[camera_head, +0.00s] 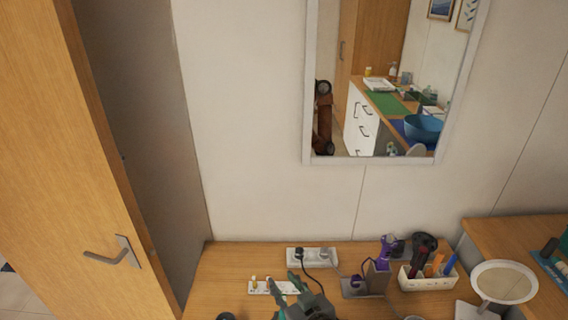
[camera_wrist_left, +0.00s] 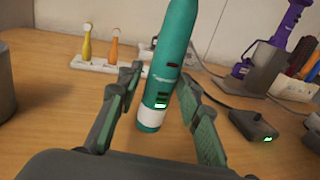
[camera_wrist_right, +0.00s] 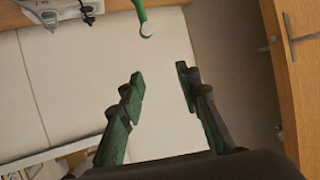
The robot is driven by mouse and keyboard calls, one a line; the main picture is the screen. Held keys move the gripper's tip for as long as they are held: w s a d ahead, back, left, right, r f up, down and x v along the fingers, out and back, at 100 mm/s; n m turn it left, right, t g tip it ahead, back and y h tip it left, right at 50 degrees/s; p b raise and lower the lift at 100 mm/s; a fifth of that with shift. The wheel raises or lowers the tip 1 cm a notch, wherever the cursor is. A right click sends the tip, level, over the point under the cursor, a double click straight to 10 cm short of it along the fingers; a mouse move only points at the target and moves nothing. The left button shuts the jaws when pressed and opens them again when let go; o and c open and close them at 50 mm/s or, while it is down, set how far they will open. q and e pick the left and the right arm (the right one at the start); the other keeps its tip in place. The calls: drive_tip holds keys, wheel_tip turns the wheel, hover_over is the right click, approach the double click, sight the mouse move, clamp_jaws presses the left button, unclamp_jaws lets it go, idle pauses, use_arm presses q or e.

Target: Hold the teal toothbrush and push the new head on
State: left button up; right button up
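A yellow brush head (camera_wrist_left: 87,43) and an orange brush head (camera_wrist_left: 114,47) stand in a white holder (camera_wrist_left: 70,65) beyond the left finger. My right gripper (camera_head: 285,284) shows at the bottom of the head view; in the right wrist view (camera_wrist_right: 160,80) it is open and empty.
A white power strip (camera_head: 311,257) lies by the wall. A purple device (camera_head: 378,277) on a stand and a white bin (camera_head: 429,278) of tools are to the right, with a round mirror (camera_head: 503,281) further right. A green rod (camera_wrist_right: 143,15) shows beyond my right fingers.

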use_arm(q)
drive_tip(key=shift+o, duration=0.8)
